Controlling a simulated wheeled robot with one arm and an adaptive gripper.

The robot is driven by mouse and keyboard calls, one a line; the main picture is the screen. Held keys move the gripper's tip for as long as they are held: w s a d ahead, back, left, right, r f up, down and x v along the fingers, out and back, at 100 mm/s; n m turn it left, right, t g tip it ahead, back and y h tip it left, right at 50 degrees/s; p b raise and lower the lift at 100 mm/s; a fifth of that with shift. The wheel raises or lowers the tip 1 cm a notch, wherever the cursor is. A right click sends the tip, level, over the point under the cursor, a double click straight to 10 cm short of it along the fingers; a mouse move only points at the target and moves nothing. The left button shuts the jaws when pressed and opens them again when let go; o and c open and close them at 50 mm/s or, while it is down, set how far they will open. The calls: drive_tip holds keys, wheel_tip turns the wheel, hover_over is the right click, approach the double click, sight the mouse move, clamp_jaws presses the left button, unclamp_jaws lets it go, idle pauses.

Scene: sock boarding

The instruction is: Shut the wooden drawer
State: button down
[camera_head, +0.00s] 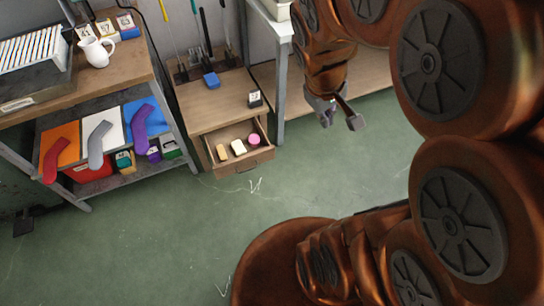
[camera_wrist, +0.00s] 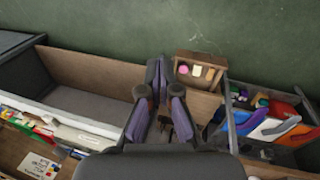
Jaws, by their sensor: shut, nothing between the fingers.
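The wooden drawer (camera_head: 245,168) stands pulled out from the small wooden cabinet (camera_head: 215,100). Inside lie a yellow-orange block, a cream block and a pink round item (camera_head: 254,139). The drawer also shows in the wrist view (camera_wrist: 222,82), beyond my fingers. My gripper (camera_head: 340,115) is shut and empty. In the head view it is to the right of the drawer, apart from it and beyond the cabinet's right side. Its fingers also show in the wrist view (camera_wrist: 163,85). The drawer's rear is hidden inside the cabinet.
A grey metal post (camera_head: 281,90) stands between the cabinet and my gripper. At left, a shelf (camera_head: 165,95) holds colored boards with socks (camera_head: 100,143). A white mug (camera_head: 96,51) stands above. Green floor before the drawer is clear.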

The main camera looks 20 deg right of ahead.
drive_tip(key=w+d+f+n+t+h+b, duration=0.2)
drive_tip(key=w+d+f+n+b, duration=0.25)
drive_tip(key=w+d+f, duration=0.4)
drive_tip(key=w+d+f+n+t+h+b, duration=0.1)
drive_tip(key=w+d+f+n+t+b, duration=0.3)
drive_tip(key=w+d, duration=0.7)
drive_tip(key=w+d+f+n+t+y+b, duration=0.15)
drive_tip(key=w+f+b, duration=0.25)
drive_tip(key=f, duration=0.4)
drive_tip(key=w+d+f+n+y+b, duration=0.1)
drive_tip(key=w+d+f+n+b, duration=0.25)
drive_tip(key=f, duration=0.45)
drive_tip(key=a+f+n+t+y+b, duration=0.1)
drive_tip(key=a+f+n+y+b, duration=0.2)
drive_tip(key=f, duration=0.7)
drive_tip(key=a+f+n+t+y+b, duration=0.1)
drive_tip(key=a+f+n+y+b, duration=0.2)
drive_tip(key=f, duration=0.7)
drive_tip(key=s+a+f+n+t+y+b, duration=0.3)
drive_tip(key=s+a+f+n+y+b, duration=0.3)
drive_tip(key=s+a+f+y+b, duration=0.3)
drive_tip(key=b, duration=0.4)
approach(268, 150)
drive_tip(key=shift+g+y, duration=0.25)
drive_tip(key=shift+y, duration=0.2)
drive_tip(key=x, duration=0.5)
drive_tip(key=shift+a+f, duration=0.3)
drive_tip(key=shift+a, duration=0.05)
drive_tip(key=shift+w+r, duration=0.1)
drive_tip(key=shift+w, duration=0.5)
